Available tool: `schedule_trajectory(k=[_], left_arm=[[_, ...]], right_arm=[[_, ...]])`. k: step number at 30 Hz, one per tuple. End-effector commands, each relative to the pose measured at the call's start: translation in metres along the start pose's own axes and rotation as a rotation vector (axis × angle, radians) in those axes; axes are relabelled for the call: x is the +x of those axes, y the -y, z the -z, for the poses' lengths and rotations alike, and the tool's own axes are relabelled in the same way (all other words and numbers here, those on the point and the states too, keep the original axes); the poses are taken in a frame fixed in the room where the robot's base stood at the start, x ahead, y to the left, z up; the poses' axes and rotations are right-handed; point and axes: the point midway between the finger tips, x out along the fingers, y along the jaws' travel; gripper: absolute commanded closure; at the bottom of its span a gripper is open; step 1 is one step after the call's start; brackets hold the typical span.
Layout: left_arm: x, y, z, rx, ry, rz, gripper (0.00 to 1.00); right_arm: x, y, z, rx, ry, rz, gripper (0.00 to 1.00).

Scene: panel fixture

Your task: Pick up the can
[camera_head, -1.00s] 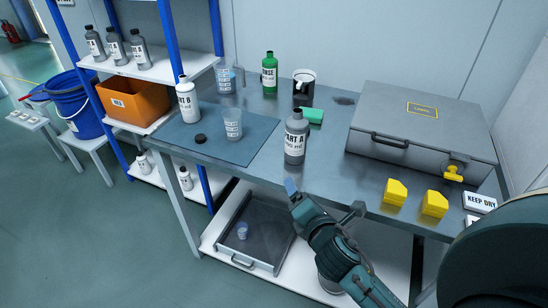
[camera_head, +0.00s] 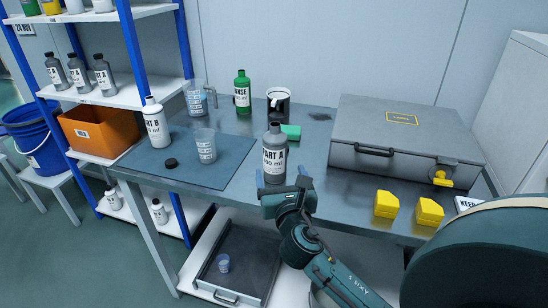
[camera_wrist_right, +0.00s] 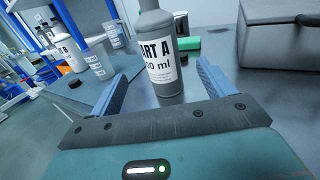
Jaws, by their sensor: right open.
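A grey bottle labelled PART A (camera_head: 275,155) stands upright near the front edge of the metal table. A white and dark can-like container (camera_head: 278,103) with a dark top stands behind it, near the wall. My right gripper (camera_head: 283,180) is open at the near side of the PART A bottle, with its blue fingers pointing at it. In the right wrist view the bottle (camera_wrist_right: 160,50) stands ahead, between the lines of the two fingers, its top cut off. Whether the fingers reach around it I cannot tell. My left gripper is not in view.
A green bottle (camera_head: 242,92), a green block (camera_head: 291,132) and a grey case (camera_head: 400,145) stand around. A white PART B bottle (camera_head: 155,125) and a clear cup (camera_head: 205,147) are on the blue mat (camera_head: 190,175). Yellow blocks (camera_head: 386,205) sit at the front right.

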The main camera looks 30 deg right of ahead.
Motion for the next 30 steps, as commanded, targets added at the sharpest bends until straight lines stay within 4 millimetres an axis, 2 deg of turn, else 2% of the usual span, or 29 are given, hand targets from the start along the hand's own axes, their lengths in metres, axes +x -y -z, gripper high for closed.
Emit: schedule_trajectory(k=[3,9,14,19,24,30], left_arm=[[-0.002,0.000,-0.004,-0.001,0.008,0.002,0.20],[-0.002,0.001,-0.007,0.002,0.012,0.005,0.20],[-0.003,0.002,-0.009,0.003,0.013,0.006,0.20],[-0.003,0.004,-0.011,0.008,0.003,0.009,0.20],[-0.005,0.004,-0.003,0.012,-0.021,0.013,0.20],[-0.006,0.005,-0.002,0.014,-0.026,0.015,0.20]], right_arm=[[0.026,0.000,-0.001,0.003,0.003,0.001,0.19],[0.056,0.000,0.000,0.003,0.001,0.000,0.19],[0.065,0.000,0.001,0.005,-0.001,0.000,0.19],[0.088,0.002,0.007,0.006,0.000,0.001,0.19],[0.110,0.001,0.007,0.006,-0.001,0.000,0.19],[0.114,0.001,0.007,0.005,-0.002,-0.001,0.19]])
